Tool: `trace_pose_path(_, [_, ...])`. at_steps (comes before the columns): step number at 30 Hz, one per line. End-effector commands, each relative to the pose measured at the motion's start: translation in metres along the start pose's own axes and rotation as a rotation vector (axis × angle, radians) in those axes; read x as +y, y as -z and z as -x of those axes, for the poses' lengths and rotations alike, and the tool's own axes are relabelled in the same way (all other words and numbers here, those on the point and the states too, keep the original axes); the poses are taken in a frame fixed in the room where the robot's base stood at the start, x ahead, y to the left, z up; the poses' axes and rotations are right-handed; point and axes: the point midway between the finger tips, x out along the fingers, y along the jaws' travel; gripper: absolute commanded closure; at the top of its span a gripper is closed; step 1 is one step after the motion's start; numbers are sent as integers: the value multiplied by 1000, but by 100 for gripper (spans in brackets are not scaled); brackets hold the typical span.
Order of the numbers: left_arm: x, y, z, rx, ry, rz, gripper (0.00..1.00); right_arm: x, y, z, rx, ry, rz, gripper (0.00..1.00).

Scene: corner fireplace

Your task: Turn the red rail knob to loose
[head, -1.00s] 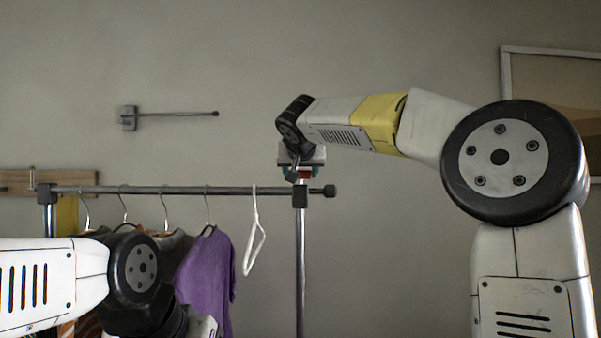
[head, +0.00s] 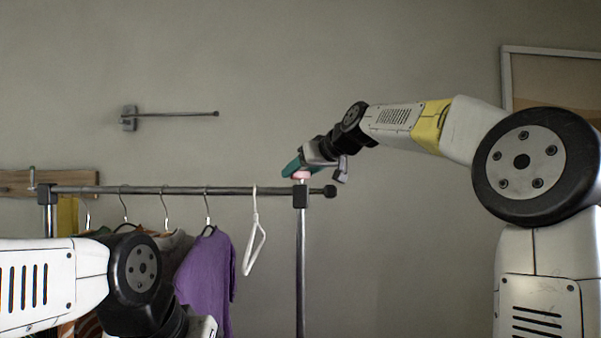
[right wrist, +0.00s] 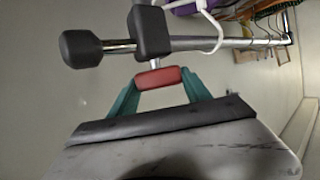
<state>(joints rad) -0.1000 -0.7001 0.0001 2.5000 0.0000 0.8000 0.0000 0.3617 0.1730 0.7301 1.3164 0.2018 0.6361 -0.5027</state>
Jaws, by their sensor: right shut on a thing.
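The red rail knob (right wrist: 158,77) sits on a short stem above the dark corner block (head: 300,195) of the clothes rail (head: 160,190). In the head view the knob (head: 301,175) shows as a small pinkish-red piece, partly covered by my gripper. My right gripper (head: 298,168) reaches in from the right, tilted, with its teal fingers at the knob. In the right wrist view its two teal fingers (right wrist: 160,88) are shut on the knob, one at each end. My left arm is at the lower left of the head view; its gripper's fingers are not visible.
Several hangers with clothes, including a purple shirt (head: 207,268), hang on the rail. A white empty hanger (head: 253,240) hangs close to the upright post (head: 300,270). A wall bracket rod (head: 175,114) is behind. A framed picture (head: 550,80) is at upper right.

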Motion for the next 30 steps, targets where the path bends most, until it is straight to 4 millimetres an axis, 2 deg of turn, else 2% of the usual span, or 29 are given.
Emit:
trace_pose_path(15, [0,0,0,0,0,0,64,2,-2,-2,-1,437,176,84])
trace_pose_path(30, [0,0,0,0,0,0,64,0,-3,-2,-7,630,260,84])
